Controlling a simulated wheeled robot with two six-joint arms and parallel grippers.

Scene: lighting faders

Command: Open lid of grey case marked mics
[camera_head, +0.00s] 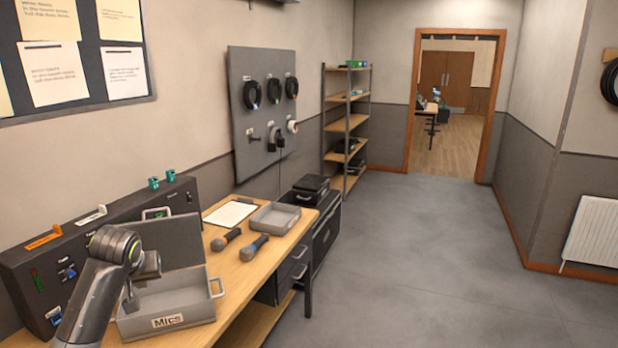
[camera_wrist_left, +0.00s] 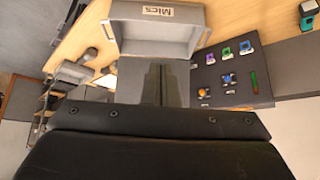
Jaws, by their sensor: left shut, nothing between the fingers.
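The grey case marked Mics (camera_head: 168,312) sits at the near end of the wooden table. Its lid (camera_head: 180,242) stands raised at the back, and the inside shows empty where visible. In the left wrist view the case (camera_wrist_left: 195,38) appears upside down at the top, label upward. My left gripper (camera_head: 130,301) is shut and empty, pointing down at the left end of the case; whether it touches the case I cannot tell. Its closed fingers (camera_wrist_left: 154,65) show in the left wrist view below the case. My right gripper is not in view.
A dark panel box (camera_head: 30,290) with switches stands behind the case along the wall. Two microphones (camera_head: 254,248), a clipboard (camera_head: 230,213) and a grey tray (camera_head: 276,218) lie further along the table (camera_head: 230,283). The floor (camera_head: 420,270) to the right is clear.

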